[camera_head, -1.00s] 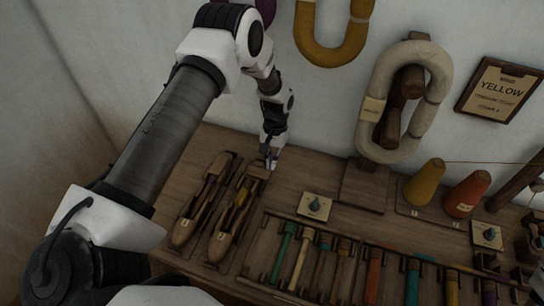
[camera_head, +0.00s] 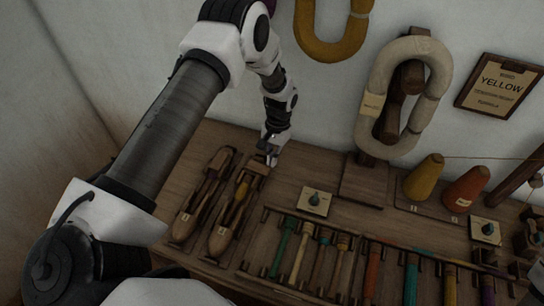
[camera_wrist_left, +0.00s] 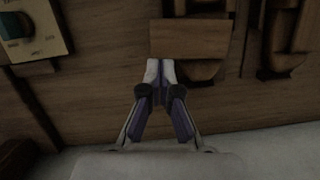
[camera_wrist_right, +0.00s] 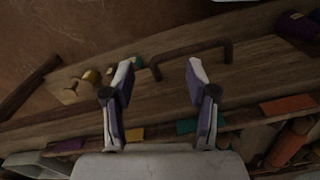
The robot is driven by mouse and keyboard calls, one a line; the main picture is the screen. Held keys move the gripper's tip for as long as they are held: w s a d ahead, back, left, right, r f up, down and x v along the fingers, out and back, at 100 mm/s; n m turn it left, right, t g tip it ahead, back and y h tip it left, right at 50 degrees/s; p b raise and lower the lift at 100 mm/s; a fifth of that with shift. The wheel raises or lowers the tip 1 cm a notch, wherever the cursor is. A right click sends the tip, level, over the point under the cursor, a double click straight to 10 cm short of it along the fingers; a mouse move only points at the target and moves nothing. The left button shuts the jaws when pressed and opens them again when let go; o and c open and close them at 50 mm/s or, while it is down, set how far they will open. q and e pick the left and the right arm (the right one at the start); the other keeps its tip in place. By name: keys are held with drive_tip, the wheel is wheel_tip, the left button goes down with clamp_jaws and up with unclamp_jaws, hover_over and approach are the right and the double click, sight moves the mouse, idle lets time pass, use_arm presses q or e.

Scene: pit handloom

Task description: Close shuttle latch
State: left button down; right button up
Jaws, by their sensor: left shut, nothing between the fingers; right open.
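Two wooden shuttles lie side by side at the left of the bench: the left shuttle (camera_head: 196,208) and the right shuttle (camera_head: 222,234). My left gripper (camera_head: 269,158) is at this far end. In the left wrist view its fingertips (camera_wrist_left: 160,70) are together and empty, close to the block's edge; contact is unclear. My right gripper (camera_wrist_right: 160,72) is open and empty, outside the head view.
A small plate with a teal knob (camera_head: 315,201) is right of the shuttles. A rack of coloured bobbins (camera_head: 300,260) fills the front. Yellow (camera_head: 424,180) and red (camera_head: 467,190) cones stand right. A dark bar handle (camera_wrist_right: 190,56) is near my right gripper.

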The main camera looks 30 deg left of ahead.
use_arm(q)
drive_tip(key=m, duration=0.1)
drive_tip(key=s+d+m+p, duration=0.1)
drive_tip(key=m, duration=0.1)
drive_tip(key=shift+s+r+y, duration=0.1)
drive_tip(key=shift+s+y, duration=0.1)
drive_tip(key=shift+y, duration=0.2)
drive_tip(key=s+m, duration=0.1)
drive_tip(key=m, duration=0.1)
drive_tip(key=s+m+y+p, duration=0.1)
drive_tip(key=m, duration=0.1)
drive_tip(key=shift+d+m+p, duration=0.3)
drive_tip(key=shift+d+m, duration=0.1)
drive_tip(key=m, duration=0.1)
drive_tip(key=s+m+t, duration=0.1)
drive_tip(key=shift+s+m, duration=0.25)
drive_tip(key=shift+m, duration=0.15)
drive_tip(key=shift+s+a+p, duration=0.1)
drive_tip(key=shift+s+p, duration=0.15)
drive_tip(key=shift+p, duration=0.05)
use_arm(e)
drive_tip(key=r, duration=0.1)
drive_tip(key=s+r, duration=0.1)
drive_tip(key=r, duration=0.1)
drive_tip(key=shift+s+a+r, duration=0.1)
drive_tip(key=shift+s, duration=0.05)
use_arm(q)
drive_tip(key=shift+s, duration=0.15)
use_arm(e)
drive_tip(key=shift+s, duration=0.15)
